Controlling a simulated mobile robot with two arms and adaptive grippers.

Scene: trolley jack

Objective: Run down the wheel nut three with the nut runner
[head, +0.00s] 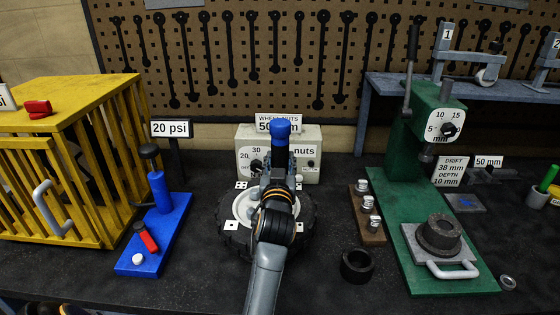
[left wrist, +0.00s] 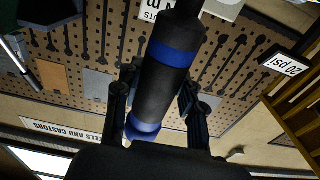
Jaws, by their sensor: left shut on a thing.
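My left gripper (head: 277,172) is shut on the nut runner (head: 281,130), a dark upright tool with a blue top. In the left wrist view, the nut runner (left wrist: 170,70) is a black cylinder with blue bands between the two fingers of the gripper (left wrist: 155,98). The wheel (head: 236,238) lies flat on the bench beneath the tool, with a pale hub and small white dotted tiles. My arm covers its middle. The runner's lower end and wheel nut three are hidden, so I cannot tell if they touch. My right gripper is not in view.
A wheel-nuts box (head: 309,160) with a dial stands behind the wheel. A wooden block (head: 367,232) with silver pieces and a black ring (head: 357,267) lie to the right. A green press (head: 402,190) stands further right; a blue pump stand (head: 162,225) and yellow cage (head: 70,120) stand left.

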